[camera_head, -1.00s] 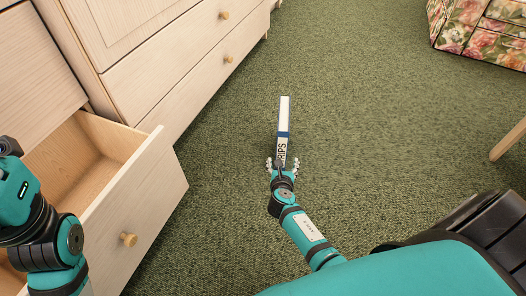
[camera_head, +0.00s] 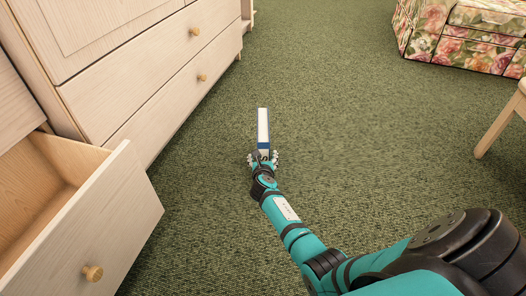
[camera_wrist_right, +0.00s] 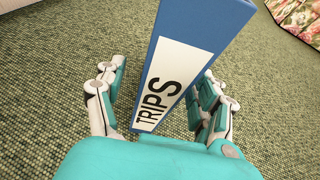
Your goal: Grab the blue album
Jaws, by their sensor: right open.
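The blue album (camera_head: 263,128) stands on the green carpet in the middle of the head view. It shows a pale top face and a blue spine. In the right wrist view the album (camera_wrist_right: 208,28) fills the upper middle, with a white label reading "TRIPS" on its spine. My right gripper (camera_head: 263,158) is open at the album's near end. In the right wrist view its fingers (camera_wrist_right: 162,105) lie on both sides of the spine, with carpet showing between the left finger and the album. The gap on the right side is small, and I cannot tell whether that finger touches. My left gripper is out of view.
A pale wooden dresser (camera_head: 150,75) stands at the left. Its open drawer (camera_head: 110,235) juts out at the lower left. A floral sofa (camera_head: 470,35) is at the upper right, with a wooden leg (camera_head: 498,125) below it. Carpet around the album is clear.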

